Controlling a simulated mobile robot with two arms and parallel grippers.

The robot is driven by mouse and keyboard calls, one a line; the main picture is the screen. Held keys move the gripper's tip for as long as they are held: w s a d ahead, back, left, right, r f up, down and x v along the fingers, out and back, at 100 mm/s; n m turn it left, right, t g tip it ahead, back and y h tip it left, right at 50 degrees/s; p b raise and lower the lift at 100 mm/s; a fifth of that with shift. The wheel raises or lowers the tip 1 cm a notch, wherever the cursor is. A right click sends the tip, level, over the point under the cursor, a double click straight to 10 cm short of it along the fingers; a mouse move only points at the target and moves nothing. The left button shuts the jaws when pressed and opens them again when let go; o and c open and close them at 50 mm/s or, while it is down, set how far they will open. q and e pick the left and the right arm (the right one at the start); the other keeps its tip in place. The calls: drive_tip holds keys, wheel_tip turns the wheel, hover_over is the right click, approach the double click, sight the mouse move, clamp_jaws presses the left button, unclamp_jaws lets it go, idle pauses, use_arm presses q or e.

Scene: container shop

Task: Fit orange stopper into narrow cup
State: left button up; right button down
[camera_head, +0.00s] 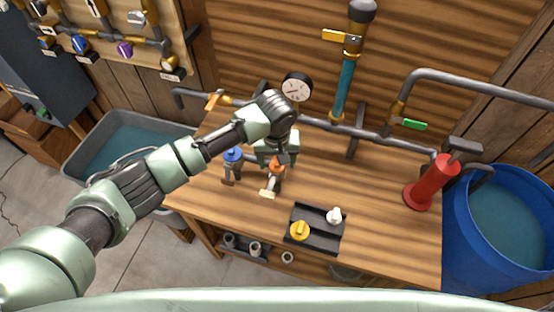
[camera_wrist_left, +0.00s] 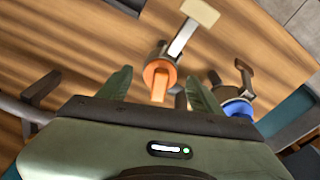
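The orange stopper (camera_head: 279,167) is at a dark, narrow cup-like fitting with a beige-tipped stem, upright on the wooden bench. In the left wrist view the orange stopper (camera_wrist_left: 159,78) shows its tab towards the camera; whether it is fully seated I cannot tell. My left gripper (camera_wrist_left: 158,77) is open, its green fingers apart on either side of the stopper with visible gaps. In the head view my left gripper (camera_head: 276,150) hangs just behind and over the stopper, partly hiding it. My right gripper is not in view.
A blue stopper (camera_head: 232,154) on a similar fitting stands close to the left. A black tray (camera_head: 322,231) in front carries a yellow stopper (camera_head: 300,230) and a white one (camera_head: 335,215). A red cylinder (camera_head: 433,182) stands at right; pipes run behind. The bench between is clear.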

use_arm(q)
drive_tip(key=r, duration=0.2)
drive_tip(key=r+b, duration=0.1)
drive_tip(key=r, duration=0.1)
drive_tip(key=r+b, duration=0.1)
drive_tip(key=r, duration=0.1)
drive_tip(key=shift+s+r, duration=0.45)
drive_tip(key=shift+r, duration=0.45)
